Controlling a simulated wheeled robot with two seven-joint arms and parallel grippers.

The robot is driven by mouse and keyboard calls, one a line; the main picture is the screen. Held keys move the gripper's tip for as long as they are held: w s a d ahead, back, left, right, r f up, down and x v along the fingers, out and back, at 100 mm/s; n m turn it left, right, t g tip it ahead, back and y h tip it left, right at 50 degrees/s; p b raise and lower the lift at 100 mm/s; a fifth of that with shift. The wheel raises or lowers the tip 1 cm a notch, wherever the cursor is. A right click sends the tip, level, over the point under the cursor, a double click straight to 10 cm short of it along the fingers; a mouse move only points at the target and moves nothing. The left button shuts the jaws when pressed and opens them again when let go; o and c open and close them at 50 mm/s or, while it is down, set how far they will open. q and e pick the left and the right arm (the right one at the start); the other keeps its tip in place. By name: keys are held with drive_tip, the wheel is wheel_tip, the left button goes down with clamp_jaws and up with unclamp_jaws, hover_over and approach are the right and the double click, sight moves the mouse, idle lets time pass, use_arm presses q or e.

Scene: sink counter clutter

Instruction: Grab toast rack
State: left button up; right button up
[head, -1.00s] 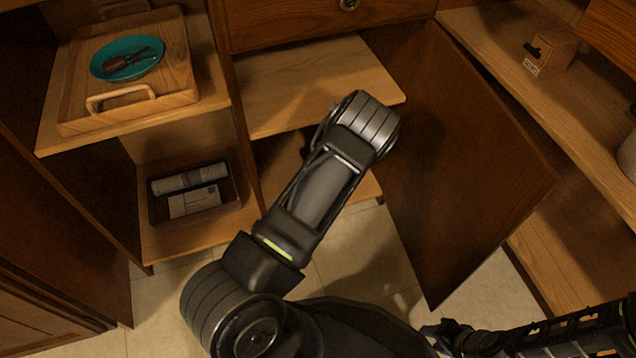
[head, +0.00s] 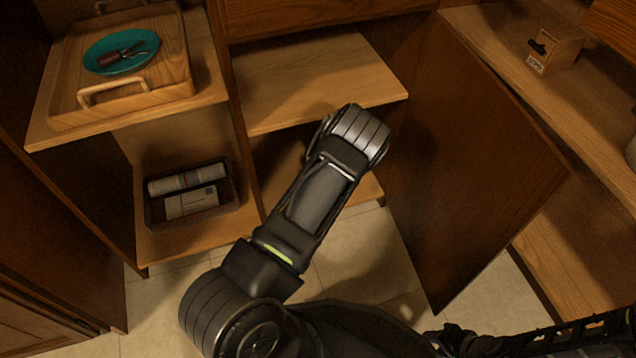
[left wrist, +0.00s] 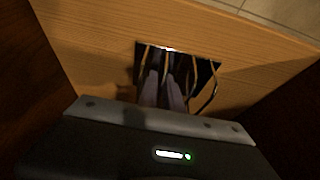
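The toast rack (left wrist: 205,75) shows in the left wrist view as a dark shape with thin curved wires, on a wooden shelf (left wrist: 90,50). My left gripper (left wrist: 164,92) reaches over it, its two pale fingers close together among the wires. A wire seems to pass between the fingers; I cannot tell whether they grip it. In the head view my left arm reaches into the open middle cabinet, and the rack and left gripper are hidden. My right gripper (head: 455,340) is at the bottom edge, dark and partly cut off; its finger state is unclear.
A wooden tray (head: 140,99) with a teal plate (head: 148,44) stands on the upper left shelf. A dark bin (head: 193,217) with a roll and a box sits below. An open door (head: 475,165) stands right of my arm. A small wooden box (head: 555,52) is at upper right.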

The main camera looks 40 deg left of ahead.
use_arm(q)
drive_tip(key=shift+c, duration=0.2)
clamp_jaws()
idle(0.9)
drive_tip(key=shift+r, duration=0.15)
idle(0.5)
drive_tip(key=shift+r+p, duration=0.45)
drive_tip(key=shift+r, duration=0.1)
drive_tip(key=r+p, duration=0.1)
drive_tip(key=r, duration=0.1)
drive_tip(key=shift+d+r+p, duration=0.2)
drive_tip(key=shift+r+p, duration=0.15)
drive_tip(key=shift+p, duration=0.05)
drive_tip(key=s+d+p, duration=0.5)
drive_tip(key=s+d, duration=0.5)
drive_tip(key=d, duration=0.4)
drive_tip(key=shift+d+f, duration=0.2)
drive_tip(key=shift+f, duration=0.1)
